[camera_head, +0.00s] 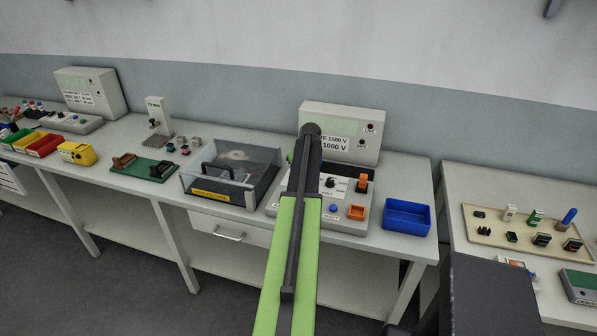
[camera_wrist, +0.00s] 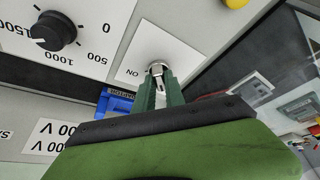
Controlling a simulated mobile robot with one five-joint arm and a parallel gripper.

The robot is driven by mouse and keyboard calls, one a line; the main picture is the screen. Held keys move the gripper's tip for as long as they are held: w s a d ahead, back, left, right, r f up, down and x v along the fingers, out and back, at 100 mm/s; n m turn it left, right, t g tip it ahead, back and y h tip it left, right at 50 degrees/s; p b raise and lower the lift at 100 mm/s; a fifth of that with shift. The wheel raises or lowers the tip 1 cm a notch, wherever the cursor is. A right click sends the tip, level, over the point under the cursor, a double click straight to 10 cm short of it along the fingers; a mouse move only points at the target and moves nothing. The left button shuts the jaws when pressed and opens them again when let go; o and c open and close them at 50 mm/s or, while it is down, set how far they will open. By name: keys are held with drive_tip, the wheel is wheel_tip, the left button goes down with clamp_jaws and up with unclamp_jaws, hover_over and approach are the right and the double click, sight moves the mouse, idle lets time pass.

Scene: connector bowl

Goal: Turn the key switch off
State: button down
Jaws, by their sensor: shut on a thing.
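The key switch (camera_wrist: 157,68) is a round metal lock on a white plate in the wrist view. An "ON" label is printed beside it. My gripper (camera_wrist: 162,90) has its green fingers shut on the key at the lock. Most of the key is hidden between the fingers, so its exact angle is hard to tell. In the head view my arm covers the key switch and most of the gripper. The switch sits on the grey control panel (camera_head: 354,196) of the tester.
A black dial (camera_wrist: 53,31) is beside the switch plate. A clear-lidded box (camera_head: 232,172) stands left of the panel, close to my arm. A blue bin (camera_head: 407,216) stands to the right. An orange switch (camera_head: 362,183) and orange socket (camera_head: 356,212) are on the panel.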

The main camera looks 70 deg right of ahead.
drive_tip(key=shift+a, duration=0.1)
idle(0.4)
drive_tip(key=c, duration=1.4)
unclamp_jaws()
drive_tip(key=shift+r, duration=0.15)
drive_tip(key=p+v, duration=1.6)
drive_tip(key=v, duration=0.1)
drive_tip(key=shift+s, duration=0.1)
